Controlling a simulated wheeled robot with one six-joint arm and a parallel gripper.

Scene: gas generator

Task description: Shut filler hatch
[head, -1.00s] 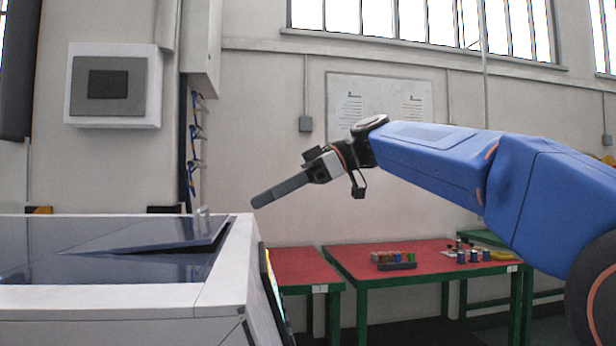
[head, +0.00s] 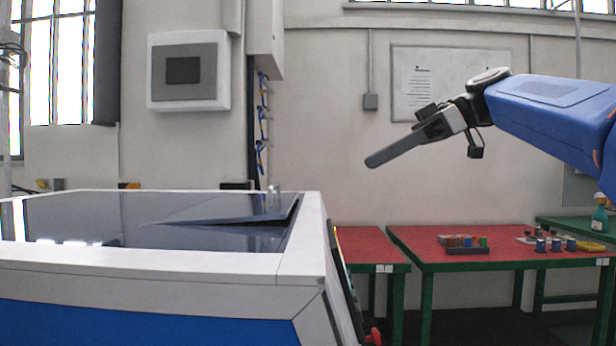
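The filler hatch (head: 235,210) is a dark, glossy blue panel set in the top of the white generator housing (head: 312,240). Its right end is tilted up a little above the surrounding dark top, with a thin dark gap below. A small clear knob or handle (head: 273,197) stands near the raised end. My gripper (head: 372,162) is in the air to the right of the housing and above its top, pointing down and left. It touches nothing. The fingers show side-on as one dark bar, so their opening is hidden.
Red-topped tables with green legs (head: 430,240) stand behind on the right, holding a rack of coloured parts (head: 466,243). A red knob (head: 374,337) is on the housing's right side. A grey box (head: 188,72) hangs on the wall. The air above the hatch is clear.

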